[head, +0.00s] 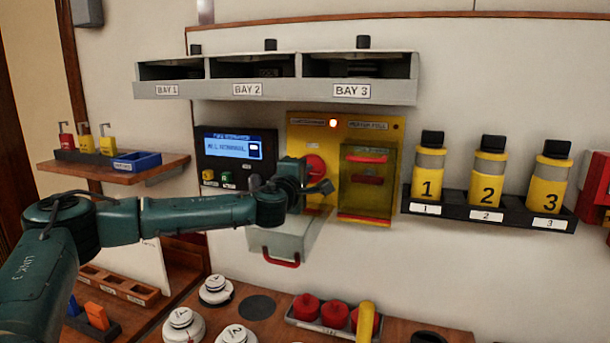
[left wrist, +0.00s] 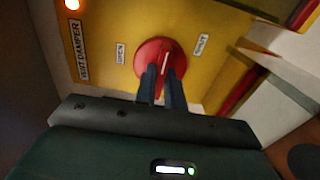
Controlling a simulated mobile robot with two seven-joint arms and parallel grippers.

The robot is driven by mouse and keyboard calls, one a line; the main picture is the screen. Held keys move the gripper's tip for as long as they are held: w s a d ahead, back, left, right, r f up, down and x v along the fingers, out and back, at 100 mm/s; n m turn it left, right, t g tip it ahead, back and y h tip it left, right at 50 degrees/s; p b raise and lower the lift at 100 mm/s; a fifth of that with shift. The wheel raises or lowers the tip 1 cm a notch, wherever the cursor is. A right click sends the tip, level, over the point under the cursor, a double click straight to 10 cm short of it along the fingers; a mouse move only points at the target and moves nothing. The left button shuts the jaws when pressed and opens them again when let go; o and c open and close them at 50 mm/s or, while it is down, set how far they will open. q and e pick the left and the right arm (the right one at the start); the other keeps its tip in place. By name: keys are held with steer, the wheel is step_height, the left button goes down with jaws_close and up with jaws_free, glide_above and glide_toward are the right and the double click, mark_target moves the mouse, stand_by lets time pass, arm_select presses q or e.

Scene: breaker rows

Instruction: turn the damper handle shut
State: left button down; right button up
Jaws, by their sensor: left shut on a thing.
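The damper handle is a red round knob (head: 315,165) on the yellow panel (head: 300,135). It also shows in the left wrist view (left wrist: 150,58), with a white line on its face. The line points between the OPEN label (left wrist: 121,54) on the left and the SHUT label (left wrist: 201,44) on the right. My left gripper (left wrist: 164,78) is shut on the handle, its two dark fingers on either side of the grip. In the head view my left gripper (head: 318,182) covers the handle's lower part. My right gripper is not in view.
An amber lamp (head: 333,123) glows on the panel. A clear-covered box (head: 367,185) is just right of the handle, and a tray with a red pull (head: 282,240) juts out below. Numbered yellow bottles (head: 485,178) stand at right. A bay shelf (head: 275,88) overhangs above.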

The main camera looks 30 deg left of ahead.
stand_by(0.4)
arm_select(q)
steer(key=c, duration=1.5)
jaws_free()
steer(key=shift+r, duration=0.15)
